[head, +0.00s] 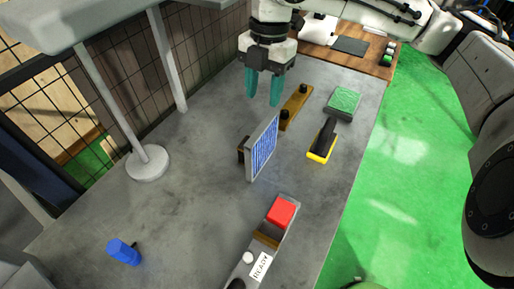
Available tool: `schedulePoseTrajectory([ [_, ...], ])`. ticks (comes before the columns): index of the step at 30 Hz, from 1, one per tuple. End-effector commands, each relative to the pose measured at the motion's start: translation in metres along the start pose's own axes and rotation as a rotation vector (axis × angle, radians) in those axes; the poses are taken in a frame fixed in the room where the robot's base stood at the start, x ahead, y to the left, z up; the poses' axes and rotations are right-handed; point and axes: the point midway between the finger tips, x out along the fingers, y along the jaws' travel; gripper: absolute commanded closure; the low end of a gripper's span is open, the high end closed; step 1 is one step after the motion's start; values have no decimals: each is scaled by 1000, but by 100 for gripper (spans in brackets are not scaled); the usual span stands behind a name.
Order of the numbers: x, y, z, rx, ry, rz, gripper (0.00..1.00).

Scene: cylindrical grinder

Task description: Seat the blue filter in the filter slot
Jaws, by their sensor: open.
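The blue filter (263,150) is a flat panel with a blue gridded face and a pale grey frame. It stands upright on the grey bench near the middle of the head view. A small dark brown piece (241,151) shows at its left edge; I cannot tell whether this is part of the filter slot or whether the filter sits in it. My gripper (263,98) has two teal fingers pointing down, spread apart and empty. In the picture it is above the filter and apart from it. The filter's back and lower edge are partly hidden.
Right of the filter are a bronze bar (297,106) with dark knobs, a green-topped block (343,103) and a black-and-yellow tool (322,141). A red block (281,211) on a holder and a blue bottle-like object (123,251) are nearer. A post base (147,163) stands left.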

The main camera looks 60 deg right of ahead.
Motion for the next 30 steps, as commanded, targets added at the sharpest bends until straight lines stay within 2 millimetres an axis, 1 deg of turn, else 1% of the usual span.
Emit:
schedulePoseTrajectory([
  [6, 33, -1, 0, 1, 2, -3, 53],
  [9, 44, -1, 0, 0, 2, -1, 53],
  [14, 54, -1, 0, 0, 1, -1, 53],
  [16, 61, -3, 0, 0, 3, -2, 53],
  [21, 85, -7, 2, 1, 2, -3, 53],
  [24, 97, -6, 1, 0, 2, -2, 53],
  [27, 103, -6, 1, 0, 1, -1, 53],
  [30, 104, -6, 1, -1, 1, 0, 53],
])
